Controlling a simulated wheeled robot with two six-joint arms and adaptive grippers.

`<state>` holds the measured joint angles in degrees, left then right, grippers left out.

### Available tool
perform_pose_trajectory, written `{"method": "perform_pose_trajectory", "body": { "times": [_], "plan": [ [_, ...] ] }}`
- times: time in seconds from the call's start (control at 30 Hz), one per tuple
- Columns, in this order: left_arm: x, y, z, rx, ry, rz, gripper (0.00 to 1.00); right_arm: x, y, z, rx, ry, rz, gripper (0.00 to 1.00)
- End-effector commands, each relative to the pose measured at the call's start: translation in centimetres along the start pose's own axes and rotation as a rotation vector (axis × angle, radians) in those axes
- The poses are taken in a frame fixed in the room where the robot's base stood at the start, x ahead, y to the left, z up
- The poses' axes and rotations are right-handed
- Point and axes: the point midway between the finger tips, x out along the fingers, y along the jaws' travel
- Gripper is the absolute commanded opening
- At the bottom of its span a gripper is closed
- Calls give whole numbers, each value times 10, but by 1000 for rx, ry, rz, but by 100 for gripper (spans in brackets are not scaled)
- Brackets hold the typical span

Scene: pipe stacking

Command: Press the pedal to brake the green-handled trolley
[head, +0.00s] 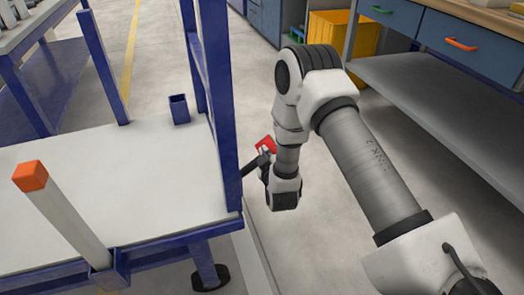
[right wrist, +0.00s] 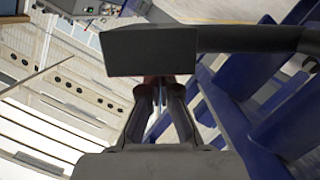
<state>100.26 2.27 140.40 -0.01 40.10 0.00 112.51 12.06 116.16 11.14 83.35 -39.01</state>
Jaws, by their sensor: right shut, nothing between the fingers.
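The trolley (head: 105,190) at the left of the head view has a white deck and a blue frame. No green handle shows. A small red pad (head: 265,144) sits beside its right post, near a dark bar reaching out from that post; it looks like the pedal. My right gripper (head: 264,164) is shut and empty, close to this pad; I cannot tell whether they touch. In the right wrist view, a dark block (right wrist: 150,52) on a bar crosses in front of my right gripper (right wrist: 160,88) and hides its fingertips. My left gripper is not in view.
A white square post with an orange cap (head: 30,175) stands in a blue socket at the trolley's front edge. A workbench with drawers and a grey shelf (head: 425,90) is at the right. A yellow bin (head: 335,30) stands behind. Open floor lies between trolley and bench.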

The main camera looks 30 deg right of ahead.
Motion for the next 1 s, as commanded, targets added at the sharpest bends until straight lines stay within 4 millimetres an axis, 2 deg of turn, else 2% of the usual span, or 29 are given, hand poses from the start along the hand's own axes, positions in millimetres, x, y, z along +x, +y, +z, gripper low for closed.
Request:
{"method": "perform_pose_trajectory", "body": {
  "times": [0.57, 0.77, 1.0],
  "plan": [
    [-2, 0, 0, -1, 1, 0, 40, 1, 2, 6, 40, -2, -8, 0],
    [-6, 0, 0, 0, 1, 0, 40, 5, 5, 21, 137, -4, -32, 0],
    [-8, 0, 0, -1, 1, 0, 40, 12, 4, 51, 322, -5, -79, 0]
  ]
}}
